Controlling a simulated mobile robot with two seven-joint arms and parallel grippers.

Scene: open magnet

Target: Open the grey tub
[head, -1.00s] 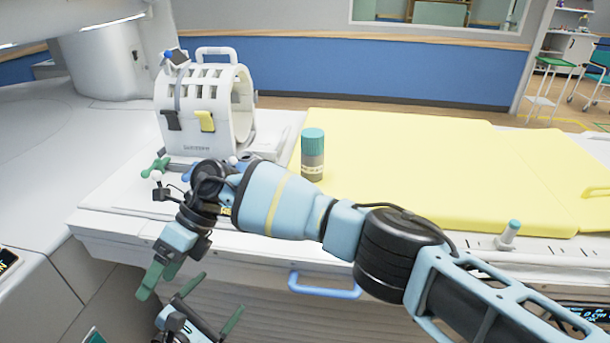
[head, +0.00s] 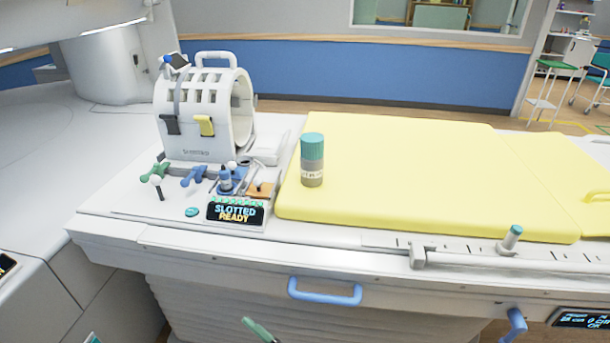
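The grey tub (head: 312,177) stands upright near the left end of the yellow mattress. Its teal lid (head: 312,147) sits on top, and the tub looks closed. Lettering on its side is too small to read. No gripper touches the tub. One green gripper fingertip (head: 258,331) shows at the bottom edge, in front of the bench and well below the tub. The rest of that gripper is out of frame, so I cannot tell which of my grippers it is or whether it is open.
The yellow mattress (head: 400,170) is clear right of the tub. A white slotted coil (head: 200,105) stands behind left, with small tools and a "SLOTTED READY" display (head: 235,213) before it. A blue handle (head: 325,291) juts from the bench front. A teal-capped peg (head: 512,237) stands right.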

